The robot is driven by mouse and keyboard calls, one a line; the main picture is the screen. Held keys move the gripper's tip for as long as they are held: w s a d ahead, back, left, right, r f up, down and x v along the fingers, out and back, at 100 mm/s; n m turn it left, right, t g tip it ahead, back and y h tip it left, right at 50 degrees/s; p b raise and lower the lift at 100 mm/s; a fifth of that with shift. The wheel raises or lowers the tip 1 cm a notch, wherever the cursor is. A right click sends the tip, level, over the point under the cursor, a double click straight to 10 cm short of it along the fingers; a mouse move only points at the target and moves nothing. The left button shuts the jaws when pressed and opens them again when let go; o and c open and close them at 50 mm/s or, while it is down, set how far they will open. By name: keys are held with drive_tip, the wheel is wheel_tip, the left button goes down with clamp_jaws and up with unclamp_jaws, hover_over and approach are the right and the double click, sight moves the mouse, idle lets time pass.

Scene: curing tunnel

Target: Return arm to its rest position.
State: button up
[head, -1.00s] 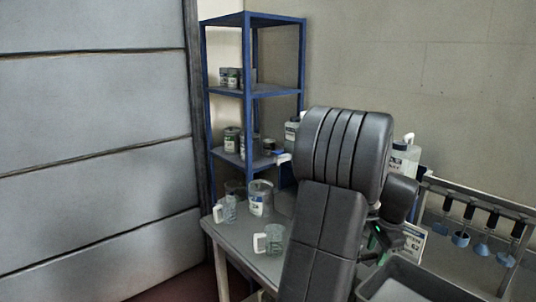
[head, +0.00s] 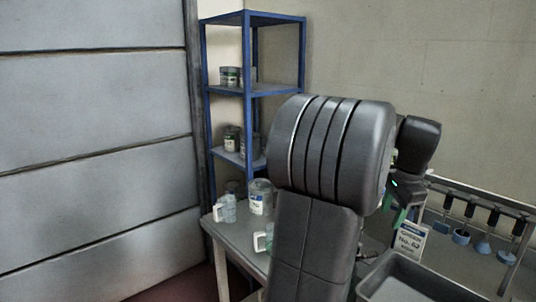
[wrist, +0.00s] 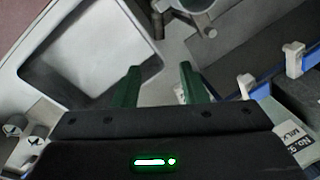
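My arm stands in the middle of the head view, its thick dark links covering part of the table and shelf. My gripper (wrist: 158,82) shows in the wrist view as two green fingers set apart, with nothing between them. They point over a grey tray (wrist: 57,48) and the pale surface beside it. In the head view only a little green of the gripper shows behind my arm, and its fingertips are hidden.
A table (head: 229,238) holds a clear jug (head: 227,208), a labelled container (head: 260,197) and a partly hidden jug (head: 262,241). A blue shelf (head: 247,90) stands behind. A grey bin (head: 440,278), a number card (head: 411,241) and hanging blue-ended tools (head: 461,237) are at right.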

sight(377, 252)
drive_tip(key=f, duration=0.4)
drive_tip(key=w+f, duration=0.1)
drive_tip(key=f, duration=0.4)
drive_tip(key=w+f, duration=0.1)
drive_tip(key=f, duration=0.3)
drive_tip(key=shift+w+a+f+p, duration=0.15)
drive_tip(key=shift+w+a+p, duration=0.1)
drive_tip(key=shift+p, duration=0.1)
drive_tip(key=shift+f+m, duration=0.2)
drive_tip(key=shift+m, duration=0.1)
drive_tip(key=shift+s+r+m+b, duration=0.15)
drive_tip(key=shift+s+m+b, duration=0.35)
drive_tip(key=shift+m, duration=0.4)
